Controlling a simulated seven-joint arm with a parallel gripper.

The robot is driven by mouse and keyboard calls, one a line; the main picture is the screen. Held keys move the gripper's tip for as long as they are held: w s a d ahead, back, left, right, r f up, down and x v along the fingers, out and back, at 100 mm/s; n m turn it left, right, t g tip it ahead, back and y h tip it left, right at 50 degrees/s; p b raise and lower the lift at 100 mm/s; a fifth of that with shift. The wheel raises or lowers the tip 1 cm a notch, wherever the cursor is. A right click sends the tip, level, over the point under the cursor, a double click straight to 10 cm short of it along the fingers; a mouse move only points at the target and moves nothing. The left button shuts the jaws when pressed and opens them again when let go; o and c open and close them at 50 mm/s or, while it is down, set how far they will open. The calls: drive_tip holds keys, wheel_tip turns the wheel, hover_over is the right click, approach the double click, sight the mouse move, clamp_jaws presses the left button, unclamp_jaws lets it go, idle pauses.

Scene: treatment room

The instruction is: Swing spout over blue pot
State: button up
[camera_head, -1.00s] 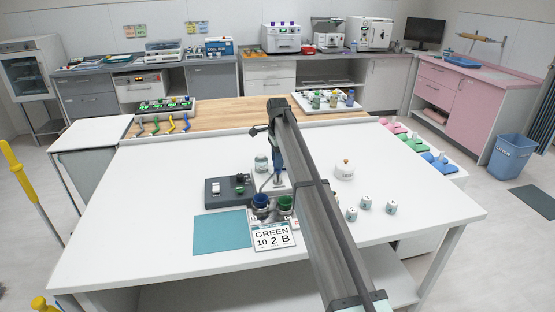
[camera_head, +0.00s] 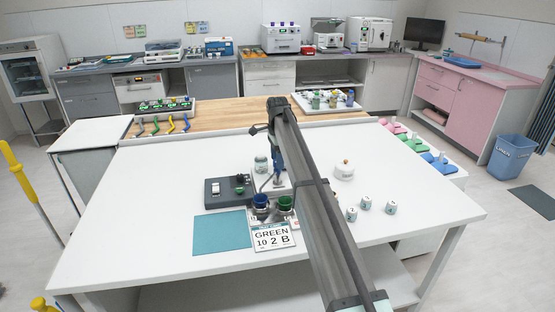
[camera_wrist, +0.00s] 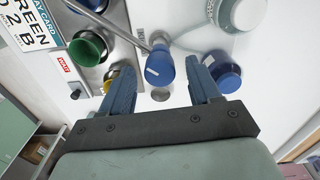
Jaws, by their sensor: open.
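The blue pot (camera_head: 260,202) and green pot (camera_head: 285,203) stand side by side on a metal stand behind a card reading "GREEN 10 2 B" (camera_head: 272,238). In the wrist view the green pot (camera_wrist: 88,47) is at the upper left, and the blue pot (camera_wrist: 92,4) is cut off by the top edge. A thin metal tube, seemingly the spout (camera_wrist: 128,36), runs to a blue knob (camera_wrist: 159,68) with a white label. My gripper (camera_wrist: 161,68) is open, its fingers on either side of the knob; contact cannot be told. In the head view my arm partly hides this spot.
A grey switch box (camera_head: 230,191) and teal mat (camera_head: 221,230) lie left of the pots. A lidded white pot (camera_head: 344,171) and small white cups (camera_head: 365,202) stand right of my arm. A blue labelled jar (camera_wrist: 223,72) is beside my right finger. The table's right side is mostly clear.

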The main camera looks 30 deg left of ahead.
wheel_tip(320, 180, up, 13)
drive_tip(key=shift+r, duration=0.2)
idle(0.3)
idle(0.4)
